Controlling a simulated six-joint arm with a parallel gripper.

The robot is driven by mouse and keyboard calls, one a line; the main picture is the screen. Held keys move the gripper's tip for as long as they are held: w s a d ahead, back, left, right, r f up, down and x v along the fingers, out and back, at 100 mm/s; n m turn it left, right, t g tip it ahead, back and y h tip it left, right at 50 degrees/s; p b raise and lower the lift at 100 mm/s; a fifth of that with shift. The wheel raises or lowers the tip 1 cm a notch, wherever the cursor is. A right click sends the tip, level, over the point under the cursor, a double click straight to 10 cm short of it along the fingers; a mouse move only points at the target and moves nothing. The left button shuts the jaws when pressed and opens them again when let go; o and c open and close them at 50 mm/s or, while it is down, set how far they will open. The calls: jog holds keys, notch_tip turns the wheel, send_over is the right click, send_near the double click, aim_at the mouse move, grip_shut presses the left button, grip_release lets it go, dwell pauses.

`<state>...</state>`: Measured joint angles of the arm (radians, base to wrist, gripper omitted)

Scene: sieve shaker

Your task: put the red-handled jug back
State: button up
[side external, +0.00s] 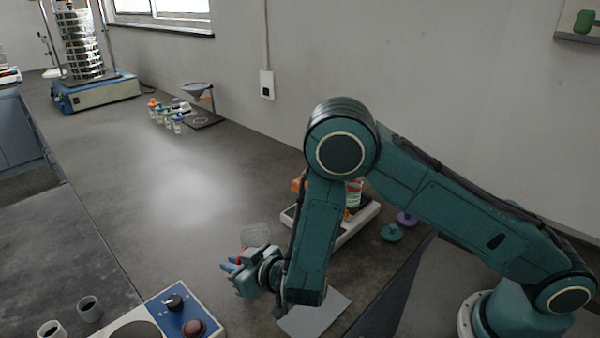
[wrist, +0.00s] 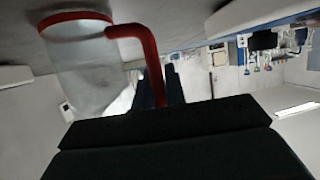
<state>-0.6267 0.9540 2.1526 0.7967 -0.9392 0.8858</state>
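The red-handled jug (wrist: 85,60) is clear, with a red ring at one end and a red handle (wrist: 150,60). It fills the upper left of the wrist view. In the side view, the jug (side external: 255,236) shows as a faint clear cylinder just behind my gripper (side external: 232,267), low over the bench. In the wrist view, the dark fingers of my gripper (wrist: 160,92) lie on both sides of the handle, closed around it. The side view does not show clearly whether the jug touches the bench. My gripper's body hides part of the handle.
A grey pad (side external: 313,314) lies right of my gripper. A white instrument (side external: 352,228) stands behind my arm, with green (side external: 392,232) and purple (side external: 406,218) lids beside it. A blue control box (side external: 178,312) and two cups are in front. Small bottles (side external: 168,115) and the sieve shaker (side external: 95,92) stand farther back. The mid-bench is clear.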

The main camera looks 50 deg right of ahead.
jog(key=o, duration=0.3)
jog(key=shift+o, duration=0.2)
jog(key=shift+f, duration=0.1)
jog(key=v, duration=0.7)
jog(key=shift+s, duration=0.2)
dwell(0.5)
